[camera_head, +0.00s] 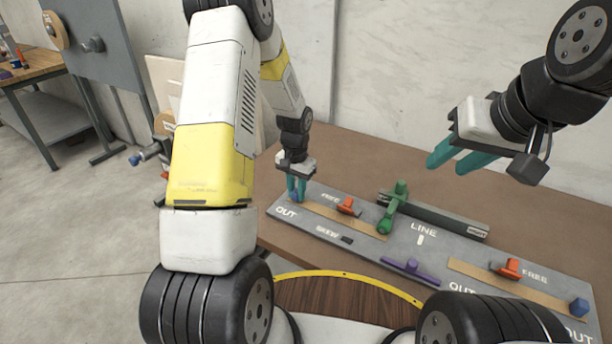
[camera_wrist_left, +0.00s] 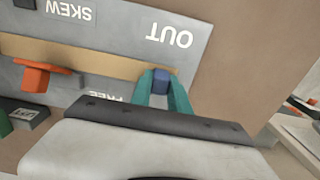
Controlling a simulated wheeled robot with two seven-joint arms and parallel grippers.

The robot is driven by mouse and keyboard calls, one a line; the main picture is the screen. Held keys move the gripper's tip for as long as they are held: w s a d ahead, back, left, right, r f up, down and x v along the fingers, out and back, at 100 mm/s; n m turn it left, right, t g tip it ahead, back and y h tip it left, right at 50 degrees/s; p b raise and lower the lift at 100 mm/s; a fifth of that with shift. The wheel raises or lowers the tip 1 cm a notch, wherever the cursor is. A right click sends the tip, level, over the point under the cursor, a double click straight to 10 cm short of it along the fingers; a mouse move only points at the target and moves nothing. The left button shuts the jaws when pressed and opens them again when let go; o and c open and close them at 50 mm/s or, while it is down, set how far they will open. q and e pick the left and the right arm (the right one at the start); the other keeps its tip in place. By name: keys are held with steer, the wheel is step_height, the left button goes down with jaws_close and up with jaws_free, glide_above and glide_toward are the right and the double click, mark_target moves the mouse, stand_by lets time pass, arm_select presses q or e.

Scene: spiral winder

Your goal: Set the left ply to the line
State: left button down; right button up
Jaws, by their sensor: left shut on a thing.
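The left ply is a tan strip (camera_head: 345,220) on the grey board (camera_head: 310,229), with a blue block (camera_wrist_left: 161,88) at its outer end near the OUT label. My left gripper (camera_head: 297,188) is shut on this blue block. In the left wrist view its teal fingers (camera_wrist_left: 154,84) stand on both sides of the block. An orange clamp (camera_head: 347,206) sits beside the strip by the FREE label; it also shows in the left wrist view (camera_wrist_left: 45,78). The LINE mark (camera_head: 420,240) is a short white dash mid-board. My right gripper (camera_head: 450,164) is open and empty above the table.
A green lever (camera_head: 390,212) stands by the strip's inner end, before a dark grey bar (camera_head: 450,219). A purple bar (camera_head: 410,271) lies at the front middle. A second tan strip (camera_head: 530,288) at right has its own orange clamp (camera_head: 508,269) and blue block (camera_head: 579,307).

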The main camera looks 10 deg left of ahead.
mark_target(321, 210)
arm_select(q)
steer(key=s+d, duration=0.1)
steer(key=d, duration=0.1)
steer(key=s+d, duration=0.1)
steer(key=d, duration=0.2)
steer(key=s+d, duration=0.1)
steer(key=d, duration=0.2)
steer(key=c, duration=1.2)
jaws_free()
steer(key=shift+d, duration=0.1)
steer(key=shift+c, duration=0.2)
steer(key=shift+r, duration=0.2)
step_height(321, 210, up, 8)
steer(key=shift+f, duration=0.25)
steer(key=shift+r, duration=0.1)
